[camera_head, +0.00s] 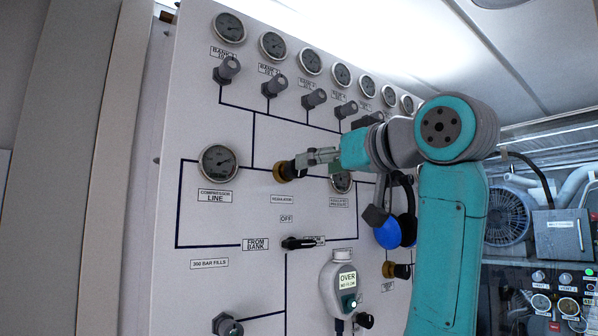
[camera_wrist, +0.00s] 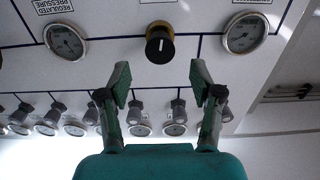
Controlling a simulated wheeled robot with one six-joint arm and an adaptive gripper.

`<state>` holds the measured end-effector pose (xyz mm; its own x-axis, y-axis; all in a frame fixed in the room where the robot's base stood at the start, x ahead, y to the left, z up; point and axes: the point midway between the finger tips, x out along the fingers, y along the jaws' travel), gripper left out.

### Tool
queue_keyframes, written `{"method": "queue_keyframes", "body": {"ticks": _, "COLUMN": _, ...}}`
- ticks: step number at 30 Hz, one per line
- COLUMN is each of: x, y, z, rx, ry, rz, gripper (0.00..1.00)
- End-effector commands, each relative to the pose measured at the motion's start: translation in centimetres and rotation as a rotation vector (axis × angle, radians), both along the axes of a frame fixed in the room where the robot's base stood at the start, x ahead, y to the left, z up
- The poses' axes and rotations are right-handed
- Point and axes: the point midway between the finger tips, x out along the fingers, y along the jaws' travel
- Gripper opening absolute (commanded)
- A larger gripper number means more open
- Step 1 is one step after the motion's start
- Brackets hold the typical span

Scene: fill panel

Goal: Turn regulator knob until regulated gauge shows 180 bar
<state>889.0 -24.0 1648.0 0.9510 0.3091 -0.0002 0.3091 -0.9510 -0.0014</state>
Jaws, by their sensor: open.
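The regulator knob (camera_head: 283,173) is black with a brass collar on the white panel, left of my gripper (camera_head: 315,157) in the head view. In the wrist view, which is upside down, the knob (camera_wrist: 160,45) lies beyond my open, empty fingers (camera_wrist: 160,80), roughly centred between them and seemingly apart from both. The regulated pressure gauge (camera_head: 341,184) is partly hidden behind my arm in the head view. It shows whole in the wrist view (camera_wrist: 65,42), but its needle reading is too small to tell.
A compressor line gauge (camera_head: 218,161) sits left of the knob. A row of bank gauges (camera_head: 273,45) and grey valve knobs (camera_head: 314,99) runs above. A black selector lever (camera_head: 298,243) and a handheld meter reading OVER (camera_head: 340,284) are below. Blue ear defenders (camera_head: 388,233) hang behind my arm.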

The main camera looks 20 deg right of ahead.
Motion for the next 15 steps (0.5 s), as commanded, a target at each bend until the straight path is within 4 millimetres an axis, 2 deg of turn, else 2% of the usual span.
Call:
{"method": "queue_keyframes", "body": {"ticks": 6, "x": 3.8, "y": 1.3, "z": -0.1, "rx": 0.000, "ry": 0.002, "rz": 0.002, "gripper": 0.65}}
{"method": "queue_keyframes", "body": {"ticks": 15, "x": 6.9, "y": 2.2, "z": 0.0, "rx": 0.000, "ry": 0.000, "rz": 0.000, "gripper": 0.65}}
